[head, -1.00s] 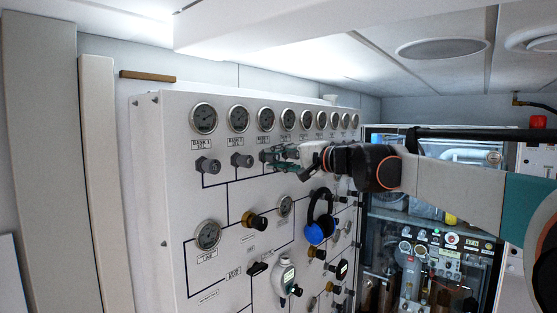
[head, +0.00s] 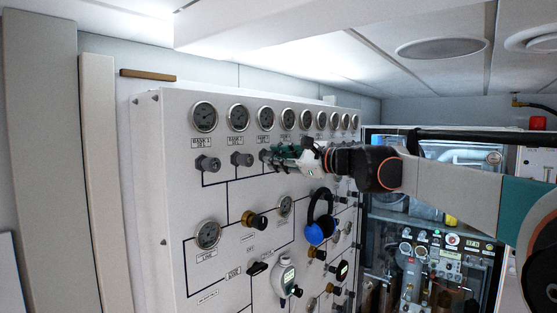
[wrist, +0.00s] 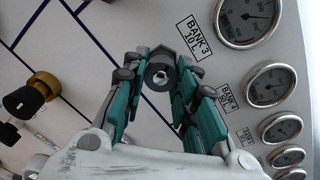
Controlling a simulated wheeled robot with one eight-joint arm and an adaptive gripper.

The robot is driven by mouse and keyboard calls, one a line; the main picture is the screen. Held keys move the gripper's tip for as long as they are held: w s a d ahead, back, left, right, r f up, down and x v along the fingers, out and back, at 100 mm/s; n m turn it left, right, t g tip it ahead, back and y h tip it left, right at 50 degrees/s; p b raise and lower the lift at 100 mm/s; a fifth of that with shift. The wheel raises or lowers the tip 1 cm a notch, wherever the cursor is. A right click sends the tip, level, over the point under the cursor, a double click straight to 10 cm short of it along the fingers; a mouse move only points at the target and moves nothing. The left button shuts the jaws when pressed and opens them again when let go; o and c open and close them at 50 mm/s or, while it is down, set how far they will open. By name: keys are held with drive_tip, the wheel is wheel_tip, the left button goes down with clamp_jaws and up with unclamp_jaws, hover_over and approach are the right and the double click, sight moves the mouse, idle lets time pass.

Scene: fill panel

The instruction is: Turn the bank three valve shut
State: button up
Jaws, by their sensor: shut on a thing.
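The bank three valve (wrist: 160,76) is a dark grey knob with a bright centre, below the "BANK 3 10 L" label (wrist: 194,36) in the wrist view. My gripper (wrist: 162,70) has its teal and grey fingers on either side of this knob and is shut on it. In the head view my gripper (head: 268,157) reaches the panel (head: 174,130) from the right and hides most of the knob. The bank three gauge (wrist: 248,20) is at the top right in the wrist view.
The bank one valve (head: 207,164) and bank two valve (head: 242,160) stick out to the left. Below are a brass-collared black knob (head: 255,220), blue-and-black headphones (head: 319,222) and a pale handheld device (head: 286,277). More gauges line the panel's top.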

drive_tip(key=m, duration=0.5)
drive_tip(key=shift+f, duration=0.2)
drive_tip(key=shift+m, duration=0.3)
drive_tip(key=o, duration=1)
drive_tip(key=shift+y, duration=0.3)
drive_tip(key=shift+o, duration=0.2)
drive_tip(key=shift+s, duration=0.1)
drive_tip(key=v, duration=1.2)
drive_tip(key=shift+r, duration=0.1)
